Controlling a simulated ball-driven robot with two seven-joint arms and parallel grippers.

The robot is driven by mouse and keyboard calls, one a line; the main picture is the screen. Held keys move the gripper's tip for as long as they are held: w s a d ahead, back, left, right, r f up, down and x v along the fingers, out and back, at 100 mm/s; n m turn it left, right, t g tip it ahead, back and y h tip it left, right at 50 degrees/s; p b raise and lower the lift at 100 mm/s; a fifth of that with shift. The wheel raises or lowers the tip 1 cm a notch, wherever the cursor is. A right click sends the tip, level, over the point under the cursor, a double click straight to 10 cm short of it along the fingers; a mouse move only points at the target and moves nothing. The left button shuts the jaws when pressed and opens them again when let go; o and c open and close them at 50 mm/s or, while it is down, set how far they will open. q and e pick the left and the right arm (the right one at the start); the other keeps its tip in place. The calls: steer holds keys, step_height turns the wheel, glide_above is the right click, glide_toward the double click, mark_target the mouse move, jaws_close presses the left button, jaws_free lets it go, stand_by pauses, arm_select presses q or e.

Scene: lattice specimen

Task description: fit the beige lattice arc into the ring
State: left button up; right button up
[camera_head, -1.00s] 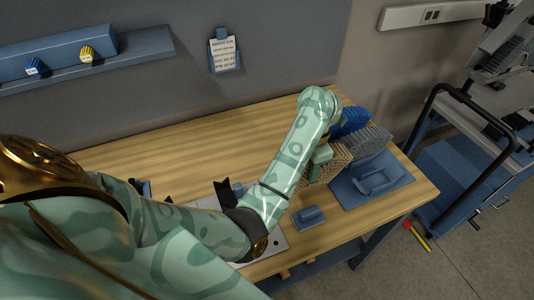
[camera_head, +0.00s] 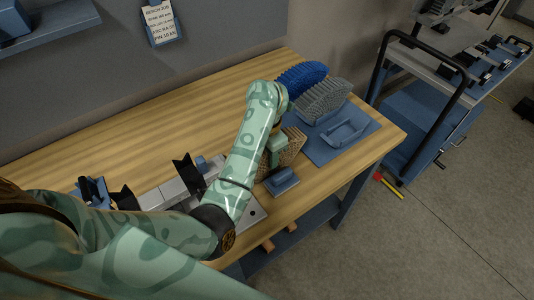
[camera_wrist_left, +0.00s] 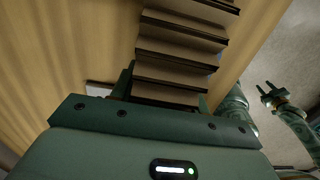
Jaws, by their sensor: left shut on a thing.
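The beige lattice arc (camera_head: 292,145) is held by my left gripper (camera_head: 275,151) over the right part of the wooden bench. In the left wrist view its stacked beige slats (camera_wrist_left: 180,50) rise from between the fingers (camera_wrist_left: 160,88). The arm hides part of it in the head view. A blue lattice arc (camera_head: 302,75) and a grey lattice arc (camera_head: 325,98) stand side by side at the back right, apart from the beige one. I cannot make out a whole ring.
A blue tray (camera_head: 362,138) with a raised cradle lies at the bench's right end. A small blue block (camera_head: 282,182) sits in front of the beige arc. A metal plate with black V-shaped supports (camera_head: 188,172) lies left of my forearm. A cart (camera_head: 425,115) stands right of the bench.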

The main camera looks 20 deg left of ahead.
arm_select(q)
steer(key=shift+f, duration=0.1)
steer(key=o, duration=0.9)
step_height(320, 180, up, 12)
steer(key=p, duration=0.7)
steer(key=shift+r, duration=0.2)
